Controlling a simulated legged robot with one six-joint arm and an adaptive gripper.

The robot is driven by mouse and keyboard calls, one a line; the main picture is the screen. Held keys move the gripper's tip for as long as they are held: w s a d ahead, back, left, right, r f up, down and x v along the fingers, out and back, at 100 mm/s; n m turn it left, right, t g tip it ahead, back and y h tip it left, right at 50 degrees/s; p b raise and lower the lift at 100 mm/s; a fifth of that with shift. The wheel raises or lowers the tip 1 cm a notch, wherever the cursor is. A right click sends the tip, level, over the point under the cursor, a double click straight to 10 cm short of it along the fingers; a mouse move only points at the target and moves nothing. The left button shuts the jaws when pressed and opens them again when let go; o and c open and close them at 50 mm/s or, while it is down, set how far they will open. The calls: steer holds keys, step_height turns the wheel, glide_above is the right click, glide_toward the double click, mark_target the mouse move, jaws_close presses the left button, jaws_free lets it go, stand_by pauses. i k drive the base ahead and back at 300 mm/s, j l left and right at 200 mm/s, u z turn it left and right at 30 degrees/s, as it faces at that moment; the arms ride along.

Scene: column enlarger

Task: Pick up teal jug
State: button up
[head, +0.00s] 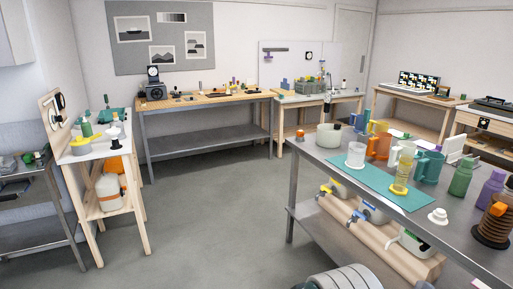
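A teal jug (428,167) stands upright on the grey metal table (462,231) at the right, behind the teal mat (378,189). Its handle appears to face left, toward a pale green jug (401,152) close beside it. A smaller teal or blue vessel (362,121) stands farther back on the same table, partly hidden by other jugs. My gripper is not in view, so its state does not show.
An orange jug (378,147), a green bottle (461,179) and a purple bottle (490,188) crowd the same table. A clear cylinder with yellow (401,178) stands in front of the teal jug. A white stopper (437,216) lies nearer. Open floor (215,215) lies left of this table.

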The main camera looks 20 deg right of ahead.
mark_target(428, 169)
steer(key=i+l+z, duration=0.15)
steer(key=z, duration=0.3)
steer(key=i+z, duration=0.7)
steer(key=z, duration=0.25)
steer(key=i+z, duration=0.15)
steer(key=i, duration=0.9)
